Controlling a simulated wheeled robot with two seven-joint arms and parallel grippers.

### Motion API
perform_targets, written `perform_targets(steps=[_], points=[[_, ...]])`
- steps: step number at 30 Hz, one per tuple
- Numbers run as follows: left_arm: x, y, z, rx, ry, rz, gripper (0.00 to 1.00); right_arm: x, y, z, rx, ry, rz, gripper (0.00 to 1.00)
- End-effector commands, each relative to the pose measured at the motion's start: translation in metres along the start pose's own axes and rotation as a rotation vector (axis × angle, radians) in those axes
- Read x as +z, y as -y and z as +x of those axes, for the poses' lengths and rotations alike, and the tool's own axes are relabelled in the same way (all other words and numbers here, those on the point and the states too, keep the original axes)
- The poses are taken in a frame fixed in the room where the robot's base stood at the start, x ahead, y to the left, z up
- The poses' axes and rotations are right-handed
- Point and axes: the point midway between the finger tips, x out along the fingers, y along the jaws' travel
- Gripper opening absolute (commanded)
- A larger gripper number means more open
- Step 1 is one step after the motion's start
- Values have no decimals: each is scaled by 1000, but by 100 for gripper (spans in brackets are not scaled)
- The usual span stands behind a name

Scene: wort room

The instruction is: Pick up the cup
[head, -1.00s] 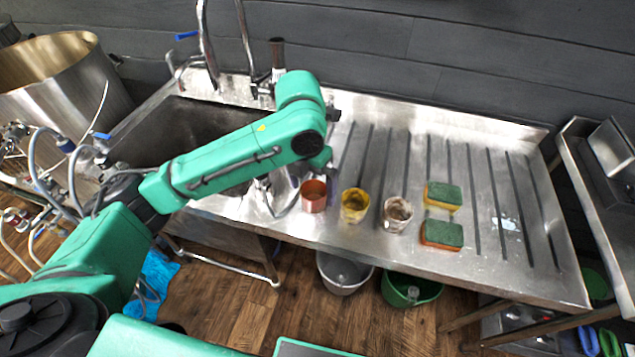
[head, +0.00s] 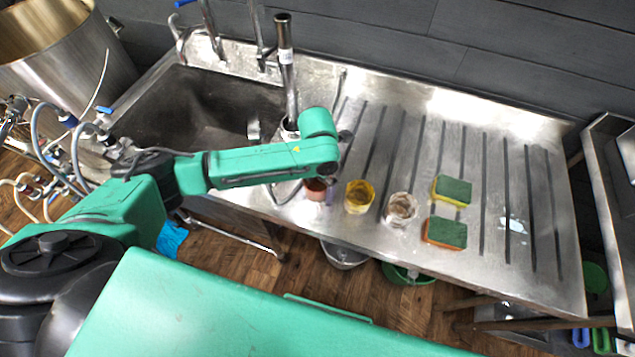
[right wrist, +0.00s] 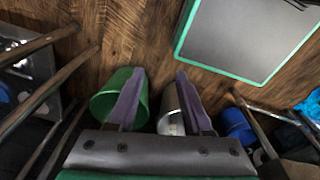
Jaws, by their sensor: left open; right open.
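Three cups stand in a row near the front edge of the steel drainboard in the head view. A copper-coloured cup (head: 316,195) is at the left, its upper part covered by my left arm. A yellow cup (head: 359,197) is in the middle, and a pale, stained cup (head: 400,209) is at the right. My left gripper (head: 326,179) is at the end of the arm by the copper cup, mostly hidden under the wrist; contact cannot be told. My right gripper (right wrist: 160,72) is open and empty, over the floor in the right wrist view.
Two green-topped sponges, one yellow (head: 452,190) and one orange (head: 445,233), lie right of the cups. A sink (head: 200,110) with taps is at the left. A green bucket (right wrist: 108,102) and a metal bucket (right wrist: 170,118) stand under the counter. The drainboard's right side is free.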

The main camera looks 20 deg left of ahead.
Motion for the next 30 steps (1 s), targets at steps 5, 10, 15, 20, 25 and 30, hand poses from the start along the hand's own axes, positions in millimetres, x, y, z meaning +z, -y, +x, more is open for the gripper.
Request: perform_targets(steps=[5, 10, 15, 20, 25, 30], points=[[0, 0, 5, 1, 2, 1, 100, 8, 3, 0, -4, 13, 1, 50], [0, 0, 4, 1, 2, 0, 58, 18, 5, 0, -7, 29, 1, 50], [0, 0, 4, 1, 2, 0, 31, 17, 5, 0, -7, 29, 1, 50], [0, 0, 3, 0, 2, 0, 31, 17, 5, 0, -7, 29, 0, 50], [1, 0, -11, 0, 5, 0, 31, 16, 4, 2, -6, 26, 1, 50], [2, -1, -53, 2, 10, 1, 31, 16, 4, 8, -6, 25, 1, 50]])
